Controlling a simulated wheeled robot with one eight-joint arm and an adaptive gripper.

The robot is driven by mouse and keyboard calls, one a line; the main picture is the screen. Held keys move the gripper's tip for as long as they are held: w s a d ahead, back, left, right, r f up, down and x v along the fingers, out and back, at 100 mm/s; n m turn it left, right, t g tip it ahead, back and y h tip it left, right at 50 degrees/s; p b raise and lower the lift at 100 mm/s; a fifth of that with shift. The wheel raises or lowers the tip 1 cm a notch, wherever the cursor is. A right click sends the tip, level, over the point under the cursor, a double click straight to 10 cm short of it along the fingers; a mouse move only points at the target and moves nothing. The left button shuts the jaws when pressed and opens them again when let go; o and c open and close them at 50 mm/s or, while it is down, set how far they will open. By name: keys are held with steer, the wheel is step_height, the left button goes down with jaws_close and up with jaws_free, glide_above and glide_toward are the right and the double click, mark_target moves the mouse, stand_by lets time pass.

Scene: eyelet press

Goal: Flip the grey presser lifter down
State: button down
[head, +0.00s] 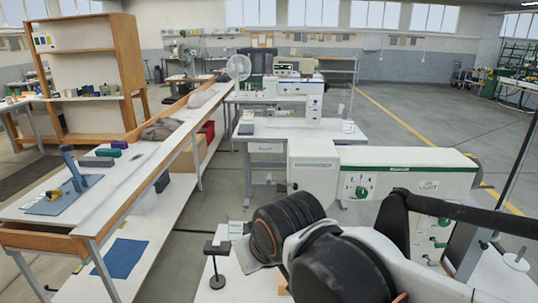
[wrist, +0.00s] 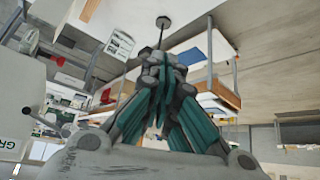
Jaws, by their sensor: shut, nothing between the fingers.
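The white machine (head: 400,165) with green trim stands at the right in the head view. Part of a white body with green letters, seemingly this machine, shows at the left edge of the wrist view (wrist: 14,115). A short grey lever (wrist: 48,122) sticks out from that body; I cannot tell surely whether it is the presser lifter. No lifter can be made out in the head view, where my arm covers the machine's lower front. My gripper (wrist: 165,68) is shut and empty in the wrist view, apart from the lever. The head view does not show its fingers.
A black stand with a round foot (head: 217,281) is on the white tabletop left of my arm. A long workbench (head: 150,150) runs along the left, with a blue device (head: 65,195) on it. More machines (head: 290,88) stand behind. Open floor (head: 430,95) lies at the back right.

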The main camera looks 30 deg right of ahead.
steer(key=w+d+r+m+g+p, duration=0.1)
steer(key=w+d+r+p, duration=0.3)
steer(key=r+p, duration=0.4)
steer(key=w+d+r+m+g+p, duration=0.1)
steer(key=w+d+r+m+p, duration=0.2)
steer(key=w+d+r+p, duration=0.2)
steer(key=w+d+r+m+g+h+p, duration=0.1)
steer(key=w+d+r+p, duration=0.4)
steer(key=r+p, duration=0.5)
steer(key=shift+w+r+m+g+p, duration=0.3)
steer(key=shift+w+r+m+g, duration=0.25)
steer(key=shift+w+m+g, duration=0.05)
steer(key=shift+d, duration=0.1)
glide_above(269, 174)
step_height(269, 174, down, 12)
steer(key=shift+s+f, duration=0.1)
steer(key=shift+f, duration=0.7)
steer(key=shift+a+f+h, duration=0.25)
steer(key=shift+h, duration=0.15)
